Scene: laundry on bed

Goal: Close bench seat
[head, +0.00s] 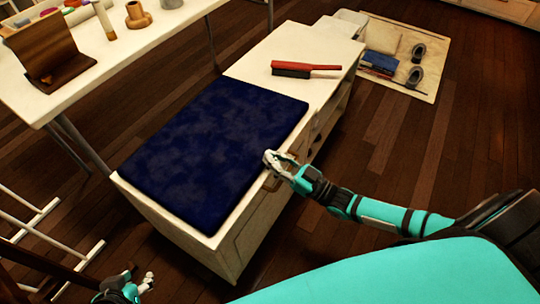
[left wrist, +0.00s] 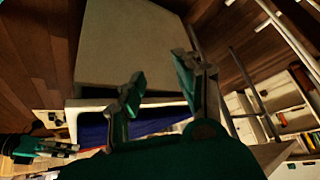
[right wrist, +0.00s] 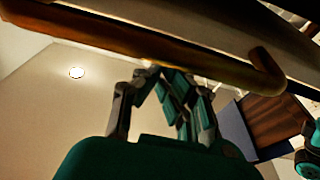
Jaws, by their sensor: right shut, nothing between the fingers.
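The bench seat (head: 215,145) is a dark blue cushion on a pale bench (head: 240,245). It lies about level over the bench top; I cannot tell whether a small gap is left under it. A brown wooden handle (head: 272,182) is at its right edge. My right gripper (head: 272,160) is shut and empty, right at that edge beside the handle. In the right wrist view the fingers (right wrist: 165,78) are together just below the handle (right wrist: 150,42); contact is unclear. My left gripper (head: 138,280) is open and empty, low in front of the bench. The left wrist view shows its fingers apart (left wrist: 165,85).
A red-handled brush (head: 305,69) lies on the bench's bare far end. A white table (head: 130,60) with small items stands at the left. A mat (head: 410,50) with shoes is at the far right. A white rack (head: 50,240) stands at lower left. The floor right of the bench is clear.

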